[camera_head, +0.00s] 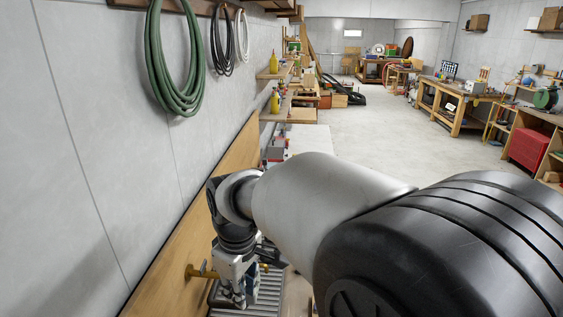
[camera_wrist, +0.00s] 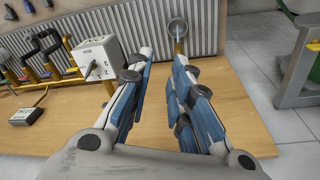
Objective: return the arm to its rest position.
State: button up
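My gripper (camera_head: 238,292) hangs low at the left in the head view, beside the wooden wall board and above a grey ribbed surface. In the wrist view my gripper (camera_wrist: 158,58) shows two blue-padded fingers with a clear gap between their tips. It is partly open, and nothing shows between the pads. My arm reaches forward and down from the lower right of the head view. Behind the fingertips stand a ribbed grey panel (camera_wrist: 220,32) and a round metal cup-like fitting (camera_wrist: 178,28).
A green coiled hose (camera_head: 172,70) hangs on the left wall. A brass tap-like fitting (camera_head: 200,272) sits close to my gripper. A white box (camera_wrist: 96,58) stands left of the fingers above a wooden surface (camera_wrist: 240,122). The floor (camera_head: 375,135) beyond is clear.

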jog(key=s+d+m+t+b, duration=0.2)
jog(key=s+d+m+b, duration=0.55)
jog(key=d, duration=0.75)
jog(key=s+d+f+m+b, duration=0.2)
jog(key=s+d+f, duration=0.1)
jog(key=s, duration=0.3)
jog(key=s+d+f+m+t+b, duration=0.1)
jog(key=s+d+f+m+b, duration=0.1)
jog(key=s+d+f+m, duration=0.1)
jog(key=s+d+f, duration=0.1)
jog(key=s+d, duration=0.1)
jog(key=s, duration=0.1)
jog(key=shift+s+f+h, duration=0.2)
jog(key=shift+h, duration=0.1)
